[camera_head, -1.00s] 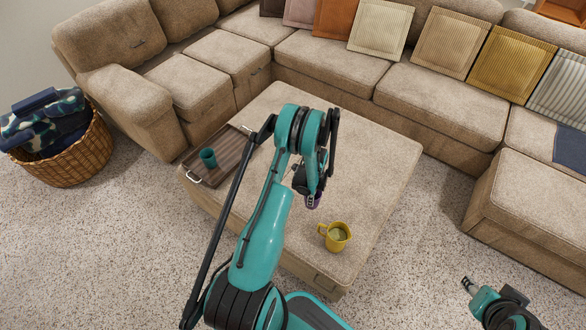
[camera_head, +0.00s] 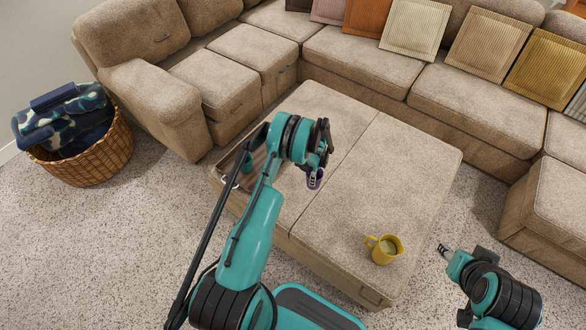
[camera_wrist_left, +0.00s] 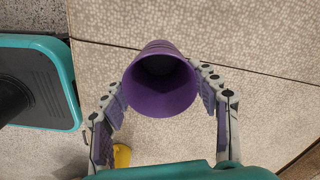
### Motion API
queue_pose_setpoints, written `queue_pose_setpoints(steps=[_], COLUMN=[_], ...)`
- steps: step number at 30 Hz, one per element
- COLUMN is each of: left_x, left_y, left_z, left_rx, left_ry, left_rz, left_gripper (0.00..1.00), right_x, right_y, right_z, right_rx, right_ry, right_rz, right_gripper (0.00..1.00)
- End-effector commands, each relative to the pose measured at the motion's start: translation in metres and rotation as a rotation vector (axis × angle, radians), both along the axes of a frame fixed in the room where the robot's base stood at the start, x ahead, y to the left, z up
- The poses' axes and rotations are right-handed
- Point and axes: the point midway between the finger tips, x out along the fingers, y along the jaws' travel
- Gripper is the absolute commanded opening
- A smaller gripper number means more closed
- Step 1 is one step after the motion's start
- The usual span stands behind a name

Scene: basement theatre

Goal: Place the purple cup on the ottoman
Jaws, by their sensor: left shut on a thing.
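The purple cup (camera_head: 315,180) is small and partly hidden by my left gripper (camera_head: 318,172) in the head view. In the left wrist view the purple cup (camera_wrist_left: 160,85) is between the two fingers of my left gripper (camera_wrist_left: 160,95), with its open mouth facing the camera. The gripper is shut on it. The cup is over the beige ottoman (camera_head: 395,170); I cannot tell whether its base touches the top. My right gripper (camera_head: 443,250) is at the lower right, off the ottoman, and its fingers are too small to judge.
A yellow mug (camera_head: 384,249) stands near the ottoman's front corner. A brown tray (camera_head: 229,184) at the ottoman's left is largely hidden by my left arm. A beige sectional sofa (camera_head: 360,60) wraps behind. A wicker basket (camera_head: 95,160) with blankets stands left. The ottoman's right half is mostly bare.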

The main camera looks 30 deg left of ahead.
Motion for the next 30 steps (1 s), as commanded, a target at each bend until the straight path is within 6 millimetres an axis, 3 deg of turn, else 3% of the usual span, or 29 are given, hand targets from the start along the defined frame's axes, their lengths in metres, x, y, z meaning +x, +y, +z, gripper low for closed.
queue_pose_setpoints(steps=[3,10,16,23,30], left_x=[-0.007,-0.016,-0.018,-0.018,-0.018], left_y=[0.031,0.068,0.074,0.074,0.073], left_z=[-0.023,-0.044,-0.054,-0.087,-0.086], left_rx=[0.0,0.0,0.0,0.0,0.0], left_ry=[0.0,0.0,0.0,0.0,0.0], left_rz=[0.005,0.002,-0.001,0.0,0.0], left_gripper=[0.34,0.34,0.34,0.34,0.34], right_x=[0.0,0.0,0.0,0.0,0.0], right_y=[0.0,0.0,0.0,0.0,0.0], right_z=[-0.015,-0.027,-0.032,-0.049,-0.047], right_rx=[0.0,0.0,0.0,0.0,0.0], right_ry=[0.0,0.0,0.0,0.0,0.0], right_rz=[0.0,0.0,0.0,0.0,0.0], right_gripper=[0.4,0.4,0.4,0.4,0.4])
